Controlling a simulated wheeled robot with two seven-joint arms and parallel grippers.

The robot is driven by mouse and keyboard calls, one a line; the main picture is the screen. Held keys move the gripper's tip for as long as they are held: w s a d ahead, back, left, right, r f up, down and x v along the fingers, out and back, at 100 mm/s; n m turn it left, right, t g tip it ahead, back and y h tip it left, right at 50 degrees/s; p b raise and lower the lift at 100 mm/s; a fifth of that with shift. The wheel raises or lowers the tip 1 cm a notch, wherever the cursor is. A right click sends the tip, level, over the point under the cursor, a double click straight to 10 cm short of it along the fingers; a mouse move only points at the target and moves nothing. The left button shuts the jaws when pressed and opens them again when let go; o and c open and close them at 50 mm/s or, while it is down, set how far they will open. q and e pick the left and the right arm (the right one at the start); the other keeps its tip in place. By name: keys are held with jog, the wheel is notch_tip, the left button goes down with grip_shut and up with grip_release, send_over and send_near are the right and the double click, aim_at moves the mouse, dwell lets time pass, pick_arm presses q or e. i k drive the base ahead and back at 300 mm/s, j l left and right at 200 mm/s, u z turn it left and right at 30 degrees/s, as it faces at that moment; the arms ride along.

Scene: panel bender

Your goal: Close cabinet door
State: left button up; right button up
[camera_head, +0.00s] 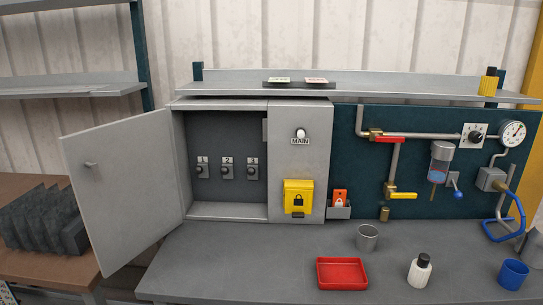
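The grey cabinet (220,211) stands at the back of the workbench, left of centre. Its door (125,190) is hinged on the cabinet's left side and stands wide open, swung out to the left and toward me. A small knob (91,164) sits near the door's free left edge. Inside the cabinet are three switches (227,169) labelled 1, 2 and what looks like 3. Neither of my grippers is clearly in view; a small dark piece at the bottom left edge is too cut off to identify.
A red tray (342,286), a white bottle (420,271), a grey cup (367,238) and a blue cup (513,274) stand on the bench (230,265). The bench before the cabinet is clear. Dark plates (42,220) stand on a brown table beside the open door.

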aim_at(135, 205)
jog(key=j+z, duration=0.25)
jog(key=z, duration=0.2)
jog(key=i+j+z, duration=0.1)
jog(key=j+z, duration=0.5)
jog(key=j, duration=0.25)
jog(key=k+j+z, duration=0.15)
jog(key=j, duration=0.3)
jog(key=j+z, duration=0.15)
jog(key=j, duration=0.25)
jog(key=k+j+z, duration=0.15)
jog(key=j, duration=0.25)
jog(key=k+j, duration=0.1)
jog(key=j, duration=0.3)
jog(key=k+j, duration=0.1)
jog(key=j, duration=0.35)
jog(key=k+j, duration=0.1)
jog(key=j, duration=0.3)
jog(key=k+j, duration=0.1)
jog(key=j, duration=0.3)
jog(key=k+j, duration=0.1)
jog(key=j, duration=0.35)
jog(key=k+j, duration=0.1)
jog(key=j, duration=0.3)
jog(key=l, duration=0.15)
jog(key=k, duration=0.05)
